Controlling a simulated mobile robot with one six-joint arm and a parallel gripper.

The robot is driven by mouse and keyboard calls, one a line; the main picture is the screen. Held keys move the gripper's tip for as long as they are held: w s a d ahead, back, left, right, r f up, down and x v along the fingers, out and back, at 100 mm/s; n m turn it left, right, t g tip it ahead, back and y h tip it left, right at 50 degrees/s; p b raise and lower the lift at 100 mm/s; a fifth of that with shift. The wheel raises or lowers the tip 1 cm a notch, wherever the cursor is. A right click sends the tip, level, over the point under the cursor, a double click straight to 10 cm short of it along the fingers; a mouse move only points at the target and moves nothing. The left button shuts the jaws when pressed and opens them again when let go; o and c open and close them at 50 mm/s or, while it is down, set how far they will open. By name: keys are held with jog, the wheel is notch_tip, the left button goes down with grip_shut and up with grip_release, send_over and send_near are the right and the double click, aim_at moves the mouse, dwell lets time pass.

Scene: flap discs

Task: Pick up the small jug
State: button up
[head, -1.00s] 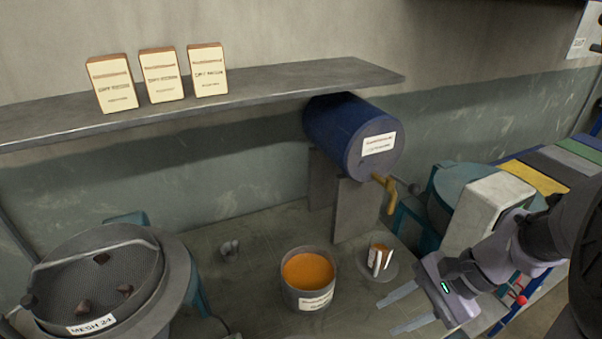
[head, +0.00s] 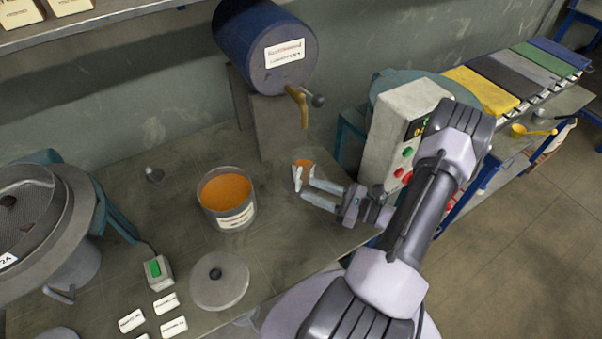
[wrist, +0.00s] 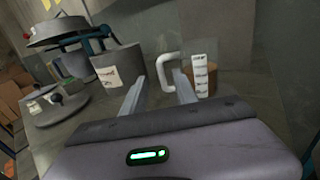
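The small jug (head: 304,164) is clear, with orange contents, and stands upright on the bench under the blue drum's tap. In the wrist view the jug (wrist: 204,78) shows a white scale strip and a pale loop handle (wrist: 163,66) on its left. My gripper (head: 308,182) is open, with its fingers level with the lower part of the jug and pointing at its handle side. In the wrist view my gripper's two fingers (wrist: 160,76) stand apart on either side of the handle. I cannot tell whether the handle is fully between the fingertips.
A blue drum (head: 262,45) with a brass tap (head: 298,104) hangs just above the jug. A grey tub of orange material (head: 226,198) stands to the left. A pale control box (head: 398,132) is close on the right. A round lid (head: 219,281) lies in front.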

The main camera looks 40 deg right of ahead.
aim_at(297, 190)
jog(key=b+x, duration=0.1)
jog(key=x, duration=0.5)
jog(key=shift+d, duration=0.1)
jog(key=shift+r, duration=0.1)
grip_shut()
dwell(1.1)
